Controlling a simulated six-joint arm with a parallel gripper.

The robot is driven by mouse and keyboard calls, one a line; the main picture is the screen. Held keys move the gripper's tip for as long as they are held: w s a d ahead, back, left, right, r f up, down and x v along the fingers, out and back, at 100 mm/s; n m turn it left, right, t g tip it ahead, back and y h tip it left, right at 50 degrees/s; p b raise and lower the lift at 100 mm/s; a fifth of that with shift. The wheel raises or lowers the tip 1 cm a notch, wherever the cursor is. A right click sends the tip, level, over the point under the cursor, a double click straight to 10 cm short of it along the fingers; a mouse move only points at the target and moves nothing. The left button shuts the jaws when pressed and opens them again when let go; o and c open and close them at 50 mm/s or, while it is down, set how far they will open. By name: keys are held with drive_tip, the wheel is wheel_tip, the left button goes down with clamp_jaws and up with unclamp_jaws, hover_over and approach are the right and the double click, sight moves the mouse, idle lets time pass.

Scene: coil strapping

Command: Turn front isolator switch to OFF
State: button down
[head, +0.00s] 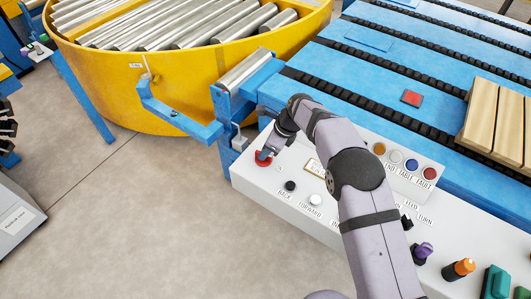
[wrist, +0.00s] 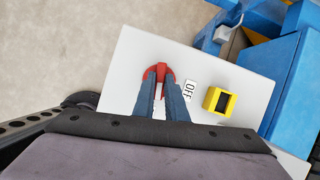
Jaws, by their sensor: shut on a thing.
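The front isolator switch is a red rotary knob (head: 262,158) at the left end of the white control panel (head: 250,178). In the wrist view the red knob (wrist: 160,70) sits between my fingertips, with a white OFF label (wrist: 189,91) to its right. My gripper (head: 266,151) reaches down to the panel and is shut on the knob's raised grip. The fingers (wrist: 161,78) hide part of the knob, so its exact angle is hard to read.
A yellow block with a dark opening (wrist: 220,101) is right of the label. Black (head: 290,186) and white (head: 317,200) buttons are nearby on the panel. A blue frame post (head: 228,105) stands behind the panel's left end. Open floor (head: 150,220) lies to the left.

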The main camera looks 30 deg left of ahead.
drive_tip(key=shift+w+f+n+g+b, duration=0.15)
drive_tip(key=shift+n+g+b, duration=0.5)
drive_tip(key=shift+n, duration=0.85)
drive_tip(key=shift+n+h, duration=0.3)
drive_tip(key=shift+n, duration=0.1)
drive_tip(key=c, duration=1.8)
unclamp_jaws()
drive_tip(key=shift+r, duration=0.2)
drive_tip(key=b+v, duration=0.2)
drive_tip(key=v, duration=0.5)
drive_tip(key=shift+r, duration=0.1)
